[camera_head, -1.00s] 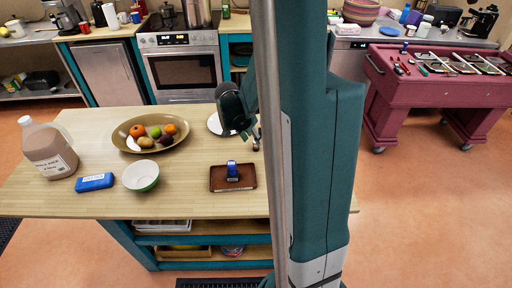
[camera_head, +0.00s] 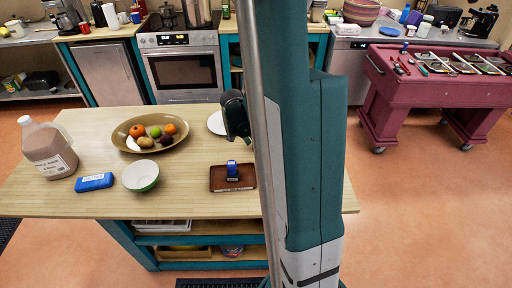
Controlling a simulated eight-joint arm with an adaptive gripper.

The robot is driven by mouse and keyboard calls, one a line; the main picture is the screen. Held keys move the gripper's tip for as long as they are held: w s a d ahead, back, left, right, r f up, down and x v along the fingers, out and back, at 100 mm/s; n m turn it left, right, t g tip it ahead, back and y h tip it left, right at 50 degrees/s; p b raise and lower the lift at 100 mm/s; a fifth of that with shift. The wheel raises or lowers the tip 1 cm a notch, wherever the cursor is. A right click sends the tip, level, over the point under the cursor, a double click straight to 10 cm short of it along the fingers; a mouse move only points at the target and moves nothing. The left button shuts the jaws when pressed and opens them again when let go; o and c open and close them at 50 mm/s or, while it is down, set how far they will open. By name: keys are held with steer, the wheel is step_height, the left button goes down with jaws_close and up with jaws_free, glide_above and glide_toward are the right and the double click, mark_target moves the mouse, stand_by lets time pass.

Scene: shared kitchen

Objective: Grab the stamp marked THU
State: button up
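A small blue stamp (camera_head: 232,170) stands upright on a brown tray (camera_head: 217,184), right of the middle of the wooden island. I cannot read any marking on it, so whether it says THU does not show. A dark rounded part of my arm hangs behind the tray, beside my column. My column hides the rest of the arm and my gripper. Whether anything is between the fingers does not show.
On the island (camera_head: 100,207) are a green-white bowl (camera_head: 141,177), a blue box (camera_head: 94,182), a large jug (camera_head: 47,150), a fruit platter (camera_head: 122,137) and a white plate (camera_head: 217,123). Bare wood surrounds the tray's left and front sides.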

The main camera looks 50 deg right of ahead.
steer(key=shift+d+f, duration=0.15)
steer(key=shift+f, duration=0.2)
steer(key=shift+c, duration=0.2)
steer(key=c, duration=1)
